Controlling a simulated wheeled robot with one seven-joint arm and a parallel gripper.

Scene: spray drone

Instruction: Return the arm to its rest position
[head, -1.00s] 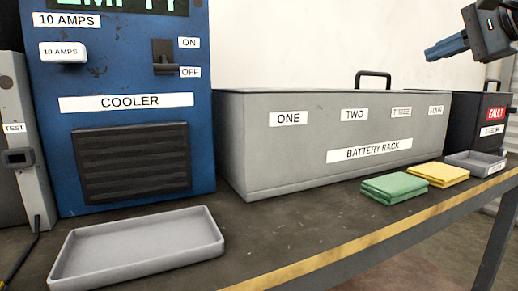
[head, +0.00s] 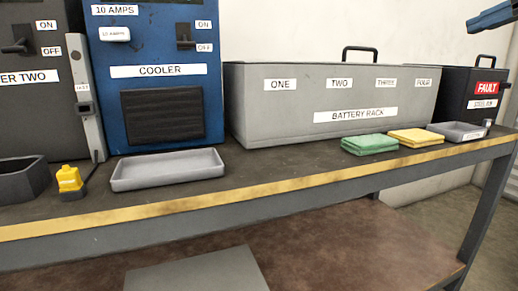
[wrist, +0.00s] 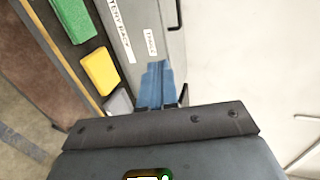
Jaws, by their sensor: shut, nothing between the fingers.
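My gripper (head: 492,18) shows at the top right corner of the head view, with its blue fingers held in the air above the right end of the bench. In the wrist view, the blue fingers (wrist: 157,85) are together and hold nothing. There they point over the grey battery rack (wrist: 172,50), whose lid lies behind them. The rest of my arm is outside the head view.

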